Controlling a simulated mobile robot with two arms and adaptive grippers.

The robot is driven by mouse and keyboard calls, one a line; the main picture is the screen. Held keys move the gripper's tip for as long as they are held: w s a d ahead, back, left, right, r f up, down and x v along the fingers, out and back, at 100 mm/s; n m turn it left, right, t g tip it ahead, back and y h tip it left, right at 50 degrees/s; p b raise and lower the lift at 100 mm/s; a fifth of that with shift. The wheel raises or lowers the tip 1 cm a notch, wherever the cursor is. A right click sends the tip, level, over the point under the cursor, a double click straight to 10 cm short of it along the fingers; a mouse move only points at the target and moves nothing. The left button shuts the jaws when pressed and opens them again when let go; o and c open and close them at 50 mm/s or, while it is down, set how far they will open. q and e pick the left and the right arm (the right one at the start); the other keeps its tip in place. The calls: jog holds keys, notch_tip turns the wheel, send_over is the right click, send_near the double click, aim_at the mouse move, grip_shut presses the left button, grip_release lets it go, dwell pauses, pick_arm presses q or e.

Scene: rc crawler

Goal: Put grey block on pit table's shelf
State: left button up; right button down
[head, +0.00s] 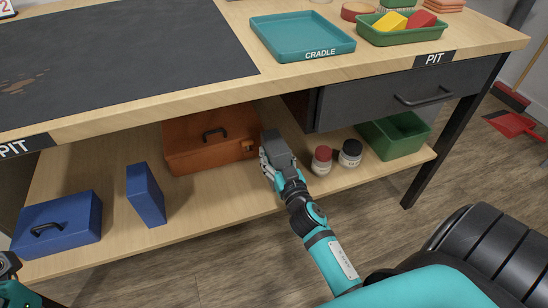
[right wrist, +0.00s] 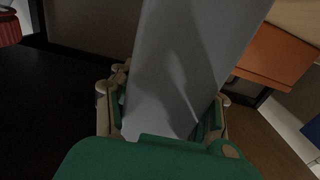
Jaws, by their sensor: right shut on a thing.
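The grey block (head: 277,148) is in my right gripper (head: 272,166), which is shut on it. In the right wrist view the block (right wrist: 190,65) fills the middle, between the fingers of the right gripper (right wrist: 165,115). The pit table's shelf (head: 225,197) is the pale wooden board under the table top. The gripper and block are over the shelf, between the orange toolbox and the jars. I cannot tell whether the block touches the shelf. A bit of my left arm shows at the lower left edge; its fingers are out of view.
On the shelf are an orange toolbox (head: 190,145), a blue case (head: 62,228), a blue block (head: 146,195), two jars (head: 321,160) and a green bin (head: 400,138). A drawer (head: 385,100) hangs above the right part. The shelf front between the blue block and gripper is clear.

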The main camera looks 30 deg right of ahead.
jog(key=shift+r, duration=0.1)
jog(key=shift+f, duration=0.2)
jog(key=c, duration=0.6)
grip_release()
